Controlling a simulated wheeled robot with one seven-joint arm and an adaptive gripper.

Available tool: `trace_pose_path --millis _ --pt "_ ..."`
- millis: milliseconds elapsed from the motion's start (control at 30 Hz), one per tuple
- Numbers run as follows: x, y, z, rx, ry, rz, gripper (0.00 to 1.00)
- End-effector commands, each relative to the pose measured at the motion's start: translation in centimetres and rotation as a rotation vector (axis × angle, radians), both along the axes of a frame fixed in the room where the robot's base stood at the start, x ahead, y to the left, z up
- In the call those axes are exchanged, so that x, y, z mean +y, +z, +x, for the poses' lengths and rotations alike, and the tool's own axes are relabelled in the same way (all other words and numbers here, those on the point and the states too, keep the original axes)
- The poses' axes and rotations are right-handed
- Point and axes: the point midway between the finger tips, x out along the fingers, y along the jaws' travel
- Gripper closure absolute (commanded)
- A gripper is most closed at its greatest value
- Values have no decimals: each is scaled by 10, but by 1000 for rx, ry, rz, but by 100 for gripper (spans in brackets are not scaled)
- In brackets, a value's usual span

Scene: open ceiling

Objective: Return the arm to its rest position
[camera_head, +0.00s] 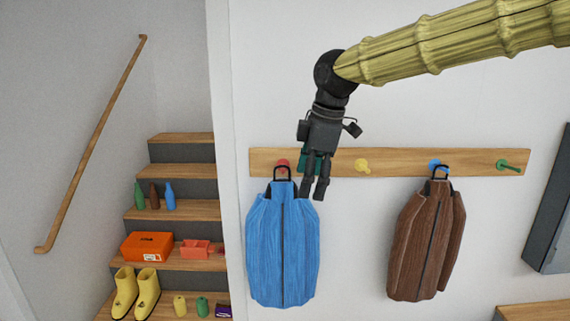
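My arm, in a yellow-green ribbed cover (455,42), reaches in from the upper right of the head view. It ends in my dark gripper (313,190), which points down in front of the wall. Its two fingers show a narrow gap with nothing seen between them, so it looks open. The gripper is just right of the top of a blue jacket (283,250), which hangs by a black loop at a red peg (283,164). Whether the fingers touch the jacket is unclear. A teal patch behind the gripper is mostly hidden.
A wooden peg rail (400,161) has a bare yellow peg (362,165) and a bare green peg (508,166). A brown jacket (427,240) hangs at the blue peg (437,165). Stairs at left hold bottles, an orange box (147,246) and yellow boots (136,293). A dark panel (552,215) is at right.

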Motion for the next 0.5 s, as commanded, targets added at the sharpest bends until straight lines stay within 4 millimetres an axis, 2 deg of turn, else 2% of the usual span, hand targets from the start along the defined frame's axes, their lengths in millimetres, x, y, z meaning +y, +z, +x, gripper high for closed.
trace_pose_path --millis 33,167,367,500 --pt "1 -13 1 11 -8 4 21" --pt "2 -33 2 26 -31 19 21" --pt "7 -77 4 60 -73 44 21" --pt "12 -115 4 88 -112 68 21"
